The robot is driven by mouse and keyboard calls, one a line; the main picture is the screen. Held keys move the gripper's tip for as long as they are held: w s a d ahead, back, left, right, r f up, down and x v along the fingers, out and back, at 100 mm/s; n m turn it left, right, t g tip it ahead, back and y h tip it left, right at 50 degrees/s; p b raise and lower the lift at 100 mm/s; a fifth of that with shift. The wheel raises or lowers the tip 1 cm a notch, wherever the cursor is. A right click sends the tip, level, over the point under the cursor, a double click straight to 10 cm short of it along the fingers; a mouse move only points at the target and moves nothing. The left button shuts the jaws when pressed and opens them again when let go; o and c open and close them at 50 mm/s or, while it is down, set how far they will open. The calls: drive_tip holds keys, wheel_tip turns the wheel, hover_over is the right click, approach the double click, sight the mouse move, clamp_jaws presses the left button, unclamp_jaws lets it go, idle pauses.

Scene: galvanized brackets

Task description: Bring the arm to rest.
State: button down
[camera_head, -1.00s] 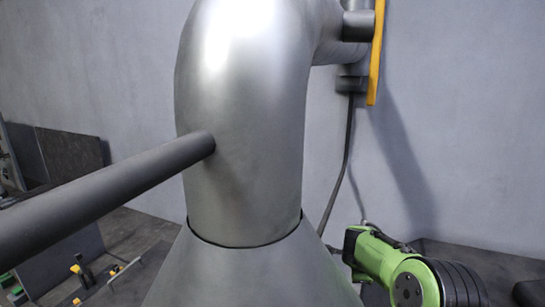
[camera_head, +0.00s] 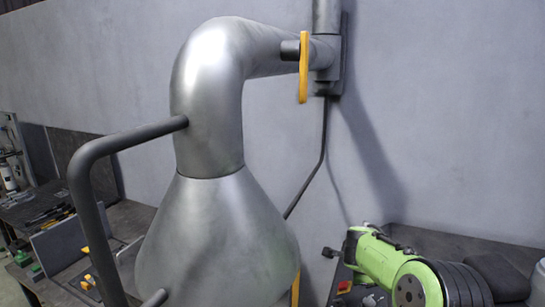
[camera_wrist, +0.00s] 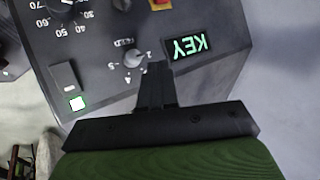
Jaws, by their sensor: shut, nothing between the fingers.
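My gripper (camera_wrist: 155,88) shows in the wrist view, with its dark fingers together and nothing between them. It is in front of a dark control panel (camera_wrist: 105,75) with dials and a lit KEY display (camera_wrist: 187,47). I cannot tell whether the fingertips touch the panel. A dark bar and a ribbed green surface fill the bottom of the wrist view. I cannot make out my gripper in the head view.
A grey metal extraction hood (camera_head: 215,240) with a dark tubular handle (camera_head: 125,140) fills the head view's middle. A cluttered bench (camera_head: 35,212) stands at the left, against a grey wall (camera_head: 110,70).

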drive_tip(key=s+a+r+n+b, duration=0.25)
drive_tip(key=s+r+n, duration=0.2)
drive_tip(key=s, duration=0.25)
drive_tip(key=s+a+r+n+b, duration=0.2)
drive_tip(key=s+a+r+n, duration=0.1)
drive_tip(key=s+n, duration=0.25)
drive_tip(key=s+a+f+n+y+b, duration=0.1)
drive_tip(key=s+n, duration=0.4)
drive_tip(key=s, duration=0.7)
drive_tip(key=s+a+f+n+y+b, duration=0.2)
drive_tip(key=s+a+f+n+b, duration=0.1)
drive_tip(key=s, duration=0.9)
wheel_tip(320, 180, down, 2)
drive_tip(key=n+b, duration=0.1)
drive_tip(key=n, duration=0.1)
drive_tip(key=shift+s+a+f+n, duration=0.2)
drive_tip(key=shift+s+n, duration=0.1)
drive_tip(key=shift+s, duration=0.1)
drive_tip(key=shift+r, duration=0.1)
